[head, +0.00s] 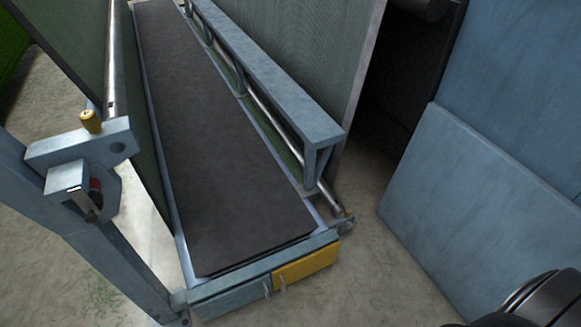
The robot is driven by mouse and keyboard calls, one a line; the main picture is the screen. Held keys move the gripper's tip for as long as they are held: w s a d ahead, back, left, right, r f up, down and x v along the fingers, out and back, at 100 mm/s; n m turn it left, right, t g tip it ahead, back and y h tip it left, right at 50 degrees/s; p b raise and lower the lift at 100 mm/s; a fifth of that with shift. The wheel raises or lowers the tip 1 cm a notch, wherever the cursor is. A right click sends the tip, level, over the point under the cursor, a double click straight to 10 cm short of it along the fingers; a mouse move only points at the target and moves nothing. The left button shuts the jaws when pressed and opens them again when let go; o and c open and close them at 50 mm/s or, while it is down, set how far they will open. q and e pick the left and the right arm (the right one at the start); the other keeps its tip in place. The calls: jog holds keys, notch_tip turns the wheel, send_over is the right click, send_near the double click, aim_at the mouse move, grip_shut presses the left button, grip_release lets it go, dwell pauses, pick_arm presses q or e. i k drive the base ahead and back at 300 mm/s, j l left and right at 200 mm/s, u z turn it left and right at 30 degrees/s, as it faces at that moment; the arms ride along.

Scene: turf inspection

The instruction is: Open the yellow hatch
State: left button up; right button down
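The yellow hatch (305,265) is a small panel on the near end of a long conveyor frame, right of centre and low in the head view. It looks closed, flush with the blue-grey end plate (228,299) beside it. Small pale metal pieces, perhaps hinges or a latch, show at its left edge. Neither of my grippers is in view. A dark rounded part of mine, seemingly an arm link, shows at the bottom right corner, apart from the hatch.
A dark belt (220,150) runs away from the hatch between side panels. A large blue panel (490,220) stands at right. Bare concrete floor (365,285) lies between hatch and panel.

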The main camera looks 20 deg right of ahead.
aim_at(308, 271)
jog(key=z, duration=0.85)
